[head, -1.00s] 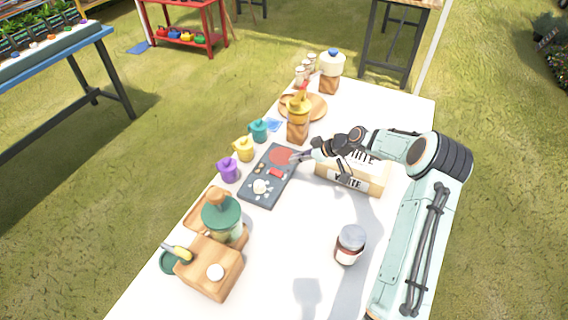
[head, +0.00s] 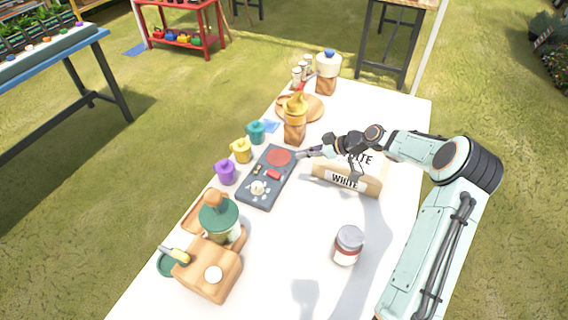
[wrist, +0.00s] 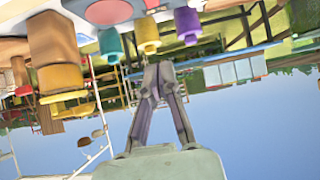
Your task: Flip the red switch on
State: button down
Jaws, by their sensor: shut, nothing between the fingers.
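A dark grey panel (head: 253,197) lies on the white table. A small red switch (head: 274,174) sits near its middle; I cannot tell which way it is set. A flat round red disc (head: 279,157) is at the panel's far end, and it shows at the top of the wrist view (wrist: 107,12). My gripper (head: 301,153) is shut and empty, just right of the disc and beyond the switch. In the wrist view its fingers (wrist: 157,72) are together. The switch is not clear in that view.
Purple (head: 225,173), yellow (head: 241,152) and teal (head: 255,133) pots line the panel's left side. A jar (head: 348,245) is at the front right.

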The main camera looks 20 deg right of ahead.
jog(key=shift+f, duration=0.1)
send_over(269, 171)
jog(key=s+d, duration=0.1)
jog(key=s, duration=0.1)
jog(key=f, duration=0.6)
jog(key=shift+w+d+f, duration=0.1)
jog(key=shift+w+d, duration=0.1)
jog(key=shift+w, duration=0.05)
notch_tip(269, 171, down, 2)
jog(key=shift+w+f, duration=0.1)
jog(key=shift+f, duration=0.05)
jog(key=shift+a+f, duration=0.1)
jog(key=shift+f, duration=0.5)
jog(key=shift+w, duration=0.1)
jog(key=shift+w+a+f+g+h, duration=0.1)
jog(key=shift+a+f+g+h, duration=0.1)
jog(key=shift+f+g+h, duration=0.1)
jog(key=shift+d, duration=0.1)
